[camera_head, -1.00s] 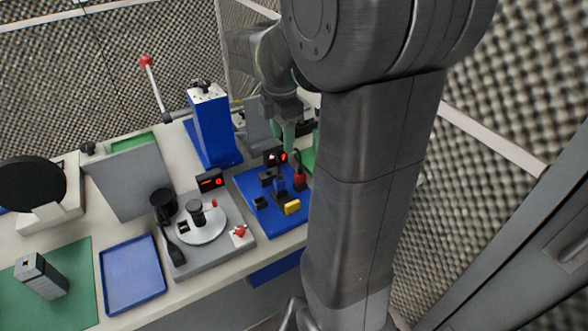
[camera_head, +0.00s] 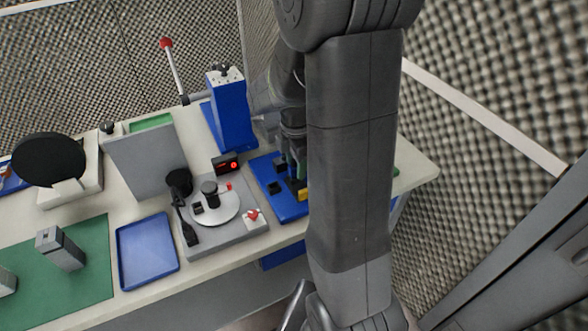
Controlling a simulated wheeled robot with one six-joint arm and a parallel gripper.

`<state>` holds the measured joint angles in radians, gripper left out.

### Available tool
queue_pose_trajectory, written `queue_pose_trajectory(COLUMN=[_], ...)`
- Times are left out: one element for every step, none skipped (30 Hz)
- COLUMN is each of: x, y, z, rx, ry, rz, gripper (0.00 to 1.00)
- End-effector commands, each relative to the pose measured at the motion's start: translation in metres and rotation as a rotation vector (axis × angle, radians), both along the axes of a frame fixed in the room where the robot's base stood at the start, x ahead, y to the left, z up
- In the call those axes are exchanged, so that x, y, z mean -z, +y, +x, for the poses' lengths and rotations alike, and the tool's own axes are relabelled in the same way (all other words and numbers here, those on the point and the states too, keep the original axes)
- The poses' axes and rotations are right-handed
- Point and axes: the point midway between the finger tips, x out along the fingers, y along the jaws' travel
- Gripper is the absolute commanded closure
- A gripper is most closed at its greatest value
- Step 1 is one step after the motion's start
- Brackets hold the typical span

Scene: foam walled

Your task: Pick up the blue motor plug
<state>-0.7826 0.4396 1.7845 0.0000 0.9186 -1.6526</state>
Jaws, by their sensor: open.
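The blue board (camera_head: 287,210) holds several small plugs and sockets near the right end of the table. The blue motor plug cannot be made out clearly; it is probably among the parts under my gripper. My gripper (camera_head: 293,164) points down over the board, close above its parts, with its fingers partly hidden by my own arm. It is open, and I see nothing held in it. A yellow block (camera_head: 302,194) sits on the board just in front of the gripper, partly behind my arm. A dark block (camera_head: 274,188) sits to its left.
A grey fixture with a round plate (camera_head: 216,208) and a red-digit display (camera_head: 227,164) stand left of the board. A blue press with a lever (camera_head: 229,115) rises behind. An empty blue tray (camera_head: 148,250) and a green mat (camera_head: 85,285) lie further left.

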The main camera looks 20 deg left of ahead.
Motion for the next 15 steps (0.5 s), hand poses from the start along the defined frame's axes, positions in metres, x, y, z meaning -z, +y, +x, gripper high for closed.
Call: queue_pose_trajectory(x=[0.0047,0.0064,0.0079,0.0085,0.0088,0.0089,0.0088,0.0087,0.0087,0.0087,0.0087,0.0086,0.0086,0.0086,0.0086], y=[-0.0002,-0.0002,-0.0001,-0.0001,-0.0001,-0.0001,-0.0001,0.0,-0.0001,0.0,0.0,-0.0001,-0.0001,0.0,-0.0001], z=[-0.0001,0.0001,0.0001,0.0001,0.0002,0.0002,0.0002,0.0003,0.0002,0.0003,0.0003,0.0002,0.0002,0.0003,0.0002], rx=[0.0,0.0,0.0,0.0,0.0,0.0,0.0,0.0,0.0,0.0,0.0,0.0,0.0,0.0,0.0], ry=[0.001,0.0,0.0,-0.001,-0.001,-0.001,-0.001,-0.001,-0.001,-0.001,-0.001,-0.001,-0.001,-0.001,-0.001], rz=[-0.001,0.0,0.0,0.001,0.001,0.001,0.001,0.002,0.001,0.001,0.001,0.001,0.001,0.001,0.001], gripper=[0.55,0.55,0.55,0.55,0.55,0.55,0.55,0.55,0.55,0.57,0.63,0.71,0.77,0.83,0.91])
